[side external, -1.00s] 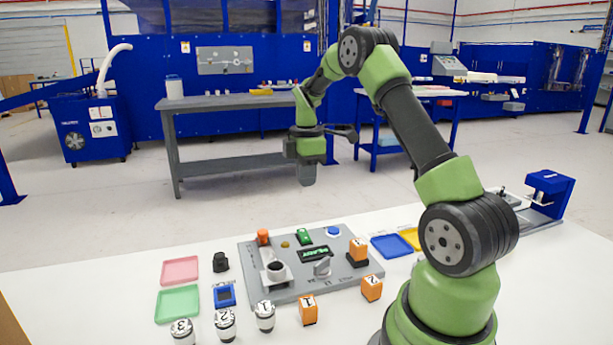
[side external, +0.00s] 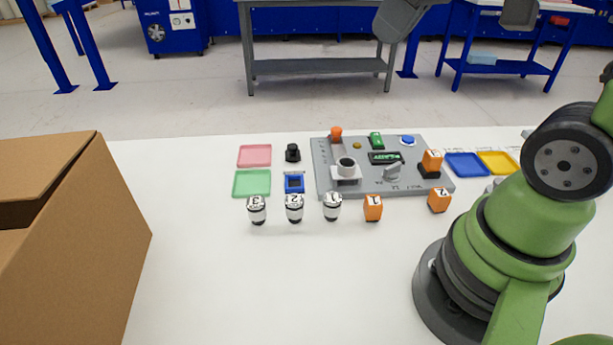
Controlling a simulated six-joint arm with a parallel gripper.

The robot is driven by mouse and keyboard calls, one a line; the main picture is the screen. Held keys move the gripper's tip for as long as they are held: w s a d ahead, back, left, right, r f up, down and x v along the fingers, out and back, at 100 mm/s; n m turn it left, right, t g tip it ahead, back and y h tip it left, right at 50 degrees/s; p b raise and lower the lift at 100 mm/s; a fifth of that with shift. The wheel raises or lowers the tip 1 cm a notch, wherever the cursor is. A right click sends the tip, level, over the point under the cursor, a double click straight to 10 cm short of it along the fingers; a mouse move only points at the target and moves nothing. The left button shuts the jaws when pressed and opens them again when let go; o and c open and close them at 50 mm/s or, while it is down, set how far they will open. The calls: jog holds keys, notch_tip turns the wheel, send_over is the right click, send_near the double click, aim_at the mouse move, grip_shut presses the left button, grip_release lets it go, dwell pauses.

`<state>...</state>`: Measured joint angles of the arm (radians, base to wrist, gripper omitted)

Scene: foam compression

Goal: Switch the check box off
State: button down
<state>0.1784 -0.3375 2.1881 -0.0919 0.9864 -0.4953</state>
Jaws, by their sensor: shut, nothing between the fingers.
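A grey box panel (side external: 325,181), which seems to be the check box, lies on the white table. Its display (side external: 385,158) shows lit green text, too small to read surely. The switch's position is unclear. My gripper (side external: 392,30) shows only in part at the top edge as a grey shape, shut and empty. It is well above the table and apart from the panel.
White numbered cylinders (side external: 294,210) and orange numbered blocks (side external: 373,208) stand before the panel. Pink (side external: 254,155) and green (side external: 252,184) trays, a black knob (side external: 292,153) and a blue device (side external: 294,183) lie left. A cardboard box (side external: 80,250) fills the lower left.

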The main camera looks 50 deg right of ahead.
jog(key=c, duration=1.7)
grip_release()
jog(key=s+a+m, duration=0.1)
jog(key=s, duration=0.1)
jog(key=s+a+m+t+y, duration=0.1)
jog(key=s+a, duration=0.1)
jog(key=s+a+m, duration=0.1)
jog(key=s, duration=0.1)
jog(key=shift+s+a+f+t, duration=0.15)
jog(key=shift+s+f+t, duration=0.1)
jog(key=shift+f+t, duration=0.15)
jog(key=shift+c, duration=0.2)
jog(key=o, duration=0.3)
jog(key=shift+m, duration=0.3)
jog(key=o, duration=0.5)
jog(key=shift+w+d+r+m+g, duration=0.2)
jog(key=shift+w+d, duration=0.1)
jog(key=shift+w, duration=0.35)
jog(key=shift+w+d+r+m+g, duration=0.1)
jog(key=shift+w+d+g, duration=0.15)
jog(key=shift+w, duration=0.35)
jog(key=m+g+h, duration=0.2)
jog(key=m+g, duration=0.2)
jog(key=g, duration=0.2)
send_over(377, 138)
notch_tip(377, 138, down, 20)
notch_tip(377, 138, down, 10)
jog(key=shift+r, duration=0.2)
